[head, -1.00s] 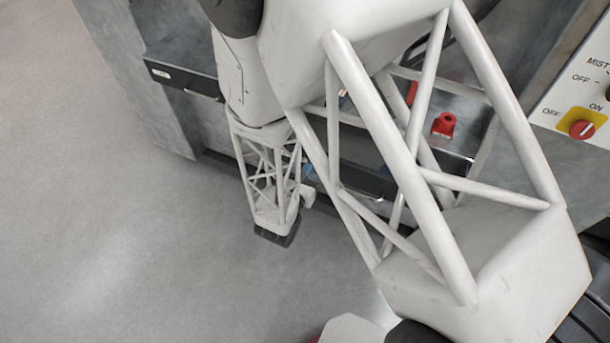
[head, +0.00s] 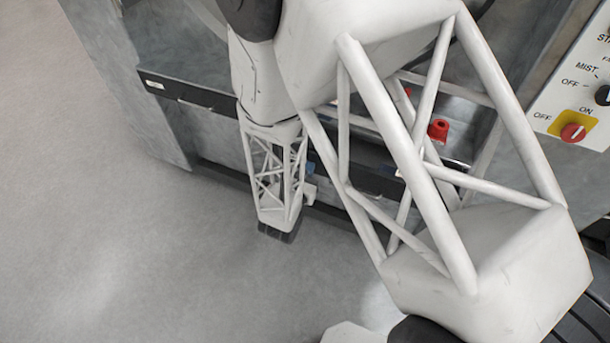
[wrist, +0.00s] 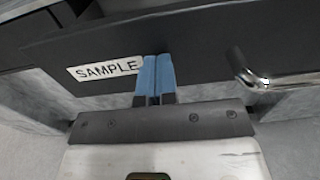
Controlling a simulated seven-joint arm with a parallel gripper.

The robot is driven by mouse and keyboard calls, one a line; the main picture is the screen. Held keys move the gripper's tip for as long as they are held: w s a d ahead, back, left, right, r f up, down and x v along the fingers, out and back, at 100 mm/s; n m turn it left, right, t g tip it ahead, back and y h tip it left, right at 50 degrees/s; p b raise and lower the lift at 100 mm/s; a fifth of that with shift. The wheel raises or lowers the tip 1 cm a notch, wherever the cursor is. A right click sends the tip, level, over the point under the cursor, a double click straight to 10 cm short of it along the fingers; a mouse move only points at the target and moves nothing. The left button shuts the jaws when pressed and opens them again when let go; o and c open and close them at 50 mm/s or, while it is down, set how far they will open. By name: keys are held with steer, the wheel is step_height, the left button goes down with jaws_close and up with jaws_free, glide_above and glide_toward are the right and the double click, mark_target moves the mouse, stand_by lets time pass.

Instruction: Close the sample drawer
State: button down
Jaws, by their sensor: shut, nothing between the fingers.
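The black sample drawer front (wrist: 215,45) crosses the wrist view, with a white "SAMPLE" label (wrist: 104,69) on its left part. A chrome handle (wrist: 250,78) stands out to the right. My gripper (wrist: 157,62) is shut and empty. Its blue fingertips overlap the drawer front just right of the label, left of the handle; I cannot tell whether they touch it. In the head view the gripper shows as a small blue patch (head: 309,168) low at the machine front. My arm hides much of the drawer there, and how far out it stands is unclear.
The grey machine (head: 160,125) fills the back, with a black strip (head: 190,92) at left. A red part (head: 438,130) shows behind my arm. A control panel with a red knob (head: 572,133) is at right. The grey floor (head: 110,250) at left is clear.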

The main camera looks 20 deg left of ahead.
steer(key=w, duration=1.2)
steer(key=shift+w, duration=0.1)
steer(key=shift+w+r, duration=0.1)
steer(key=shift+w, duration=0.05)
steer(key=s, duration=1.5)
stand_by(0.5)
